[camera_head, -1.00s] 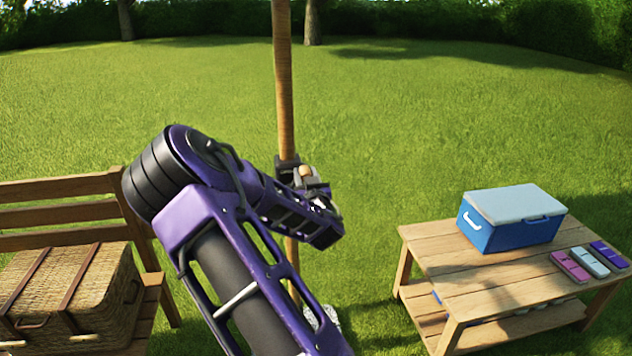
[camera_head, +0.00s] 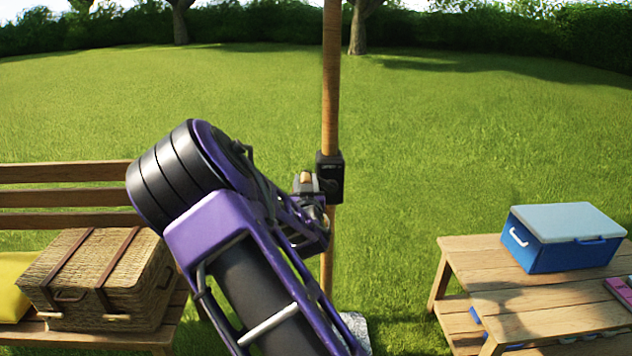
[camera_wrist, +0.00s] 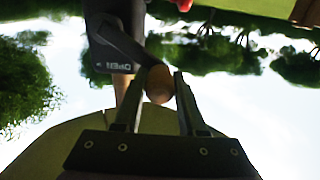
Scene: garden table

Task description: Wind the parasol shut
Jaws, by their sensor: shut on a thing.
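The parasol's wooden pole (camera_head: 331,100) stands upright in the middle of the head view; its canopy is out of that frame. A black crank housing (camera_head: 331,180) is fixed to the pole. In the wrist view the housing (camera_wrist: 104,28) carries the label "OPEN", and a dark crank arm (camera_wrist: 126,45) runs from it to a rounded tan knob (camera_wrist: 159,84). My gripper (camera_wrist: 160,88) is shut on this knob, one finger on each side. In the head view the knob (camera_head: 306,178) lies left of the housing, and my wrist partly hides the fingers.
A bench (camera_head: 70,172) at the left bears a wicker hamper (camera_head: 95,275) and a yellow cushion (camera_head: 14,285). A slatted table (camera_head: 500,300) at the right bears a blue cooler (camera_head: 565,240). Open lawn (camera_head: 440,130) lies behind the pole.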

